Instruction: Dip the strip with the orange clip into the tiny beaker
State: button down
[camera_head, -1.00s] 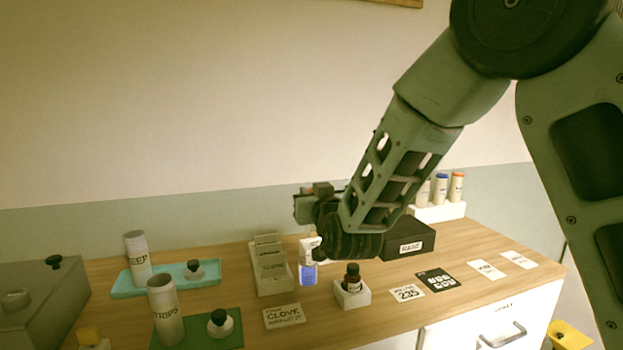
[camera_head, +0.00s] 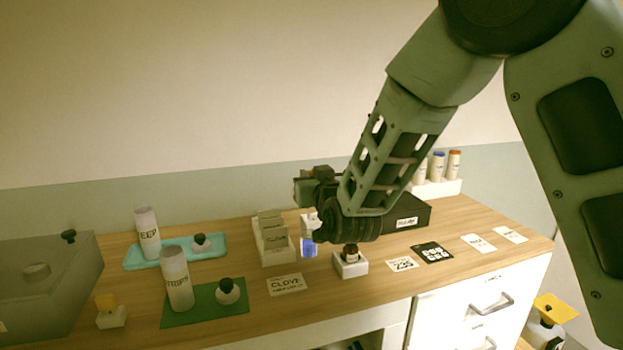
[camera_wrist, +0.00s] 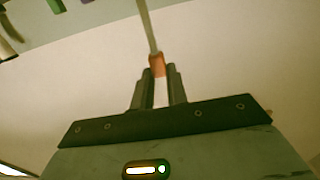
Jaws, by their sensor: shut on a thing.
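My gripper (camera_wrist: 159,90) is shut on an orange clip (camera_wrist: 157,66) in the wrist view. A thin pale strip (camera_wrist: 149,28) runs from the clip towards the top edge, and its far end is out of view. In the head view my gripper end is over the middle of the counter, and its fingertips, the clip and the strip are hard to make out. A small blue and white vessel (camera_head: 309,247) stands below it, partly covered. I cannot tell whether this is the tiny beaker.
A rack of cards (camera_head: 275,253) stands left of the vessel and a dark bottle (camera_head: 351,253) in a white block (camera_head: 351,269) right of it. A black box (camera_head: 408,216) stands behind my wrist. A teal tray (camera_head: 133,262) and green mat (camera_head: 200,318) lie left.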

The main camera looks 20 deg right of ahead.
jog(key=shift+f+b, duration=1.65)
jog(key=shift+f, duration=0.15)
jog(key=shift+f+b, duration=2)
jog(key=shift+r, duration=0.2)
notch_tip(320, 180, up, 7)
jog(key=p, duration=0.4)
